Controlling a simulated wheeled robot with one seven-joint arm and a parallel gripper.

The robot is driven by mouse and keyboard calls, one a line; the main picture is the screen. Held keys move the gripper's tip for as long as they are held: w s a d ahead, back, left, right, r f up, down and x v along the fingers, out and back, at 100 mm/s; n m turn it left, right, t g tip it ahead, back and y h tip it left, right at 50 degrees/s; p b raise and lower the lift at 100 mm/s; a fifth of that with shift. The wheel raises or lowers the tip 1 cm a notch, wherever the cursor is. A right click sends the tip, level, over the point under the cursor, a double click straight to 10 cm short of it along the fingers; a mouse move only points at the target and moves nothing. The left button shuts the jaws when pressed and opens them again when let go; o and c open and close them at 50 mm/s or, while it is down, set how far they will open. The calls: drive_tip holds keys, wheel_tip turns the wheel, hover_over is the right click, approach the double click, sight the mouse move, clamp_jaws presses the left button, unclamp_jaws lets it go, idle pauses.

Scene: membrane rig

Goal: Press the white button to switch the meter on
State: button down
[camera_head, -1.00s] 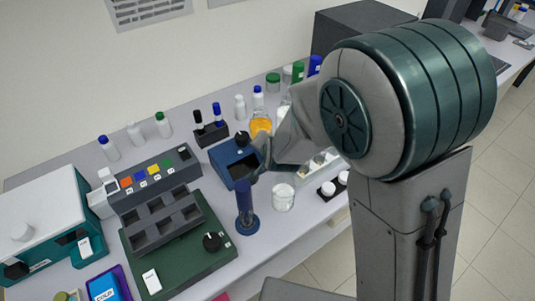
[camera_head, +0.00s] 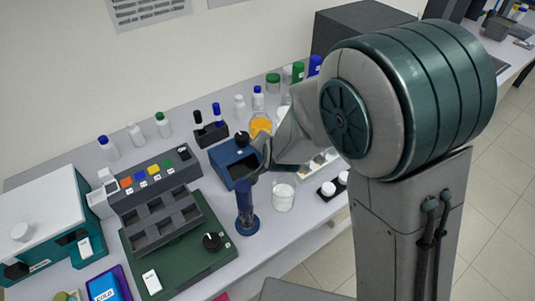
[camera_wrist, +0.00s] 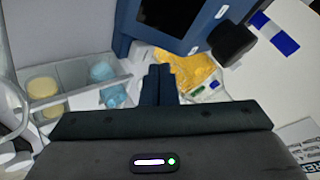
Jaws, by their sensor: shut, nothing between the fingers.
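The likely meter is a blue box (camera_head: 232,166) with a dark screen and a black knob on top, on the bench in the head view. In the wrist view its blue body (camera_wrist: 205,14) and blank dark screen fill the top, with the black knob (camera_wrist: 232,42) to the right. My gripper (camera_wrist: 160,70) is shut and empty, its dark blue fingertips just below the meter in that picture. In the head view my wrist is beside the meter's right side, the fingertips hard to pick out.
A blue upright cylinder on a round base (camera_head: 247,226) and a glass beaker (camera_head: 283,197) stand close in front. A green base (camera_head: 190,258) with a grey rack is at left. Several bottles line the back.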

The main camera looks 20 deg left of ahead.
idle(0.4)
drive_tip(key=shift+f+b, duration=0.45)
drive_tip(key=shift+f+b, duration=0.3)
drive_tip(key=shift+f, duration=0.05)
idle(0.4)
drive_tip(key=shift+r, duration=0.1)
drive_tip(key=shift+r+p, duration=0.65)
drive_tip(key=shift+r, duration=0.05)
wheel_tip(320, 180, up, 6)
drive_tip(key=p, duration=0.5)
